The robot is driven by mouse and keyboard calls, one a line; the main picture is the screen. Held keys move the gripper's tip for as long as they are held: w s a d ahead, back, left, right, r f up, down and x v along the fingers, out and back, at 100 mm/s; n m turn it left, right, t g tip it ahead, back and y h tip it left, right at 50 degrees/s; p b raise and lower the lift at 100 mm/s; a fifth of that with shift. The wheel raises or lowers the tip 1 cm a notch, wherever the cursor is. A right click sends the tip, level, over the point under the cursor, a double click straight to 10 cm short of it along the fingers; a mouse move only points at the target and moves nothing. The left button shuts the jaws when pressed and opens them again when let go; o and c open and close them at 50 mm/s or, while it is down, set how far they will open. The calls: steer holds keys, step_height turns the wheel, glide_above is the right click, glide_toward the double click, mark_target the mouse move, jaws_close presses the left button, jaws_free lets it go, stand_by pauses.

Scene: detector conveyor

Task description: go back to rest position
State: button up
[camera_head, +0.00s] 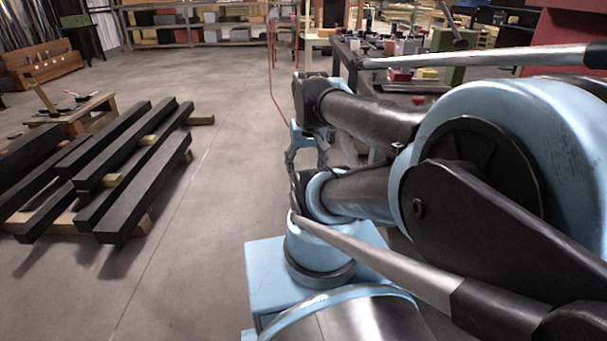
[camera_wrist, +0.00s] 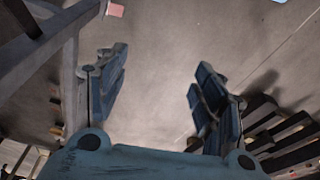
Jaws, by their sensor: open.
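My gripper (camera_wrist: 155,88) is open in the wrist view, with its two blue-grey fingers spread wide apart. Only bare grey floor shows between them, and nothing is held. In the head view my gripper (camera_head: 306,160) hangs small and partly hidden near the middle of the picture, below the dark end of my arm. My arm is folded and fills the right side of the head view.
Black beams (camera_head: 133,190) lie stacked on wooden supports at the left; they also show in the wrist view (camera_wrist: 285,130). A cluttered dark workbench (camera_head: 347,65) stands beyond my arm. Shelves (camera_head: 190,30) with bins line the back. Clear floor (camera_head: 225,150) lies between beams and arm.

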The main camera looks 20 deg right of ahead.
steer(key=shift+s+a+f+n, duration=0.2)
steer(key=shift+s+f, duration=0.1)
steer(key=shift+f, duration=0.2)
steer(key=shift+s+a+f+n, duration=0.2)
steer(key=shift+s+f, duration=0.1)
steer(key=shift+f, duration=0.2)
steer(key=shift+w+f, duration=0.2)
steer(key=shift+w, duration=0.2)
steer(key=shift+o, duration=0.6)
